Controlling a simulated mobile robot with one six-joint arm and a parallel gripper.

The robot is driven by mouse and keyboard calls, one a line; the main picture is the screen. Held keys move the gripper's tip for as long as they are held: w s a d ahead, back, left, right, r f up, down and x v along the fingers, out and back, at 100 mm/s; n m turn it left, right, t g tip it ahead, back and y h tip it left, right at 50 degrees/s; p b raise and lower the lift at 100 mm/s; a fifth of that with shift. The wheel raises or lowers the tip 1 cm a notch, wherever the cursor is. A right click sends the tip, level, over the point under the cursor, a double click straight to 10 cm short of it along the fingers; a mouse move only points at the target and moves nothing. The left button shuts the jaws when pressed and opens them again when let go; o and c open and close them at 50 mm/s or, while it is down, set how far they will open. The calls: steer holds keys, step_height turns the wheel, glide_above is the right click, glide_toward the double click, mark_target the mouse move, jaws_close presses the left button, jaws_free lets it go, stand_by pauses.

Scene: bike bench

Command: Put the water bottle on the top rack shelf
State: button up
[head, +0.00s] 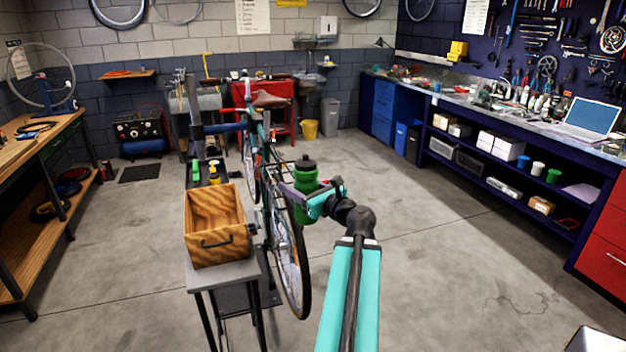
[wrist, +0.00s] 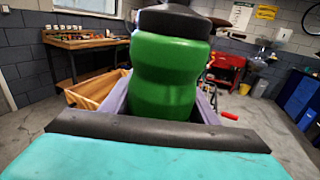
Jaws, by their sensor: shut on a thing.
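The water bottle (head: 306,177) is green with a black cap. It is upright in the air in the middle of the head view, in front of the bike's wheel. My gripper (head: 304,199) is shut on the bottle's body. In the wrist view the bottle (wrist: 165,78) fills the centre between the jaws of my gripper (wrist: 163,104), its cap cut off by the top edge. I cannot tell for certain which piece of furniture is the rack with the top shelf.
A wooden crate (head: 214,220) sits on a narrow grey stand (head: 222,275) left of the bottle. A bicycle (head: 287,240) stands just behind the bottle. A long blue bench (head: 480,165) with shelves lines the right wall. The floor (head: 430,255) between is clear.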

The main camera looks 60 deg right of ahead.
steer(key=w+a+f+n+y, duration=0.25)
steer(key=w+a+y, duration=0.2)
steer(key=a, duration=0.45)
steer(key=w+a+f+n+y, duration=0.2)
steer(key=w+a+f+y, duration=0.15)
steer(key=w+a, duration=0.4)
steer(key=w+a+f+n+y, duration=0.3)
steer(key=w+a+f, duration=0.1)
steer(key=a, duration=0.6)
steer(key=w+a+f+n+g+y, duration=0.1)
steer(key=a+f+n+g+y, duration=0.2)
steer(key=a, duration=1.1)
steer(key=a+f+n+g+y, duration=0.3)
steer(key=a+f+y, duration=0.1)
steer(key=a, duration=0.9)
steer(key=shift+w+a+g+y, duration=0.4)
steer(key=shift+y, duration=0.1)
steer(key=shift+d, duration=0.15)
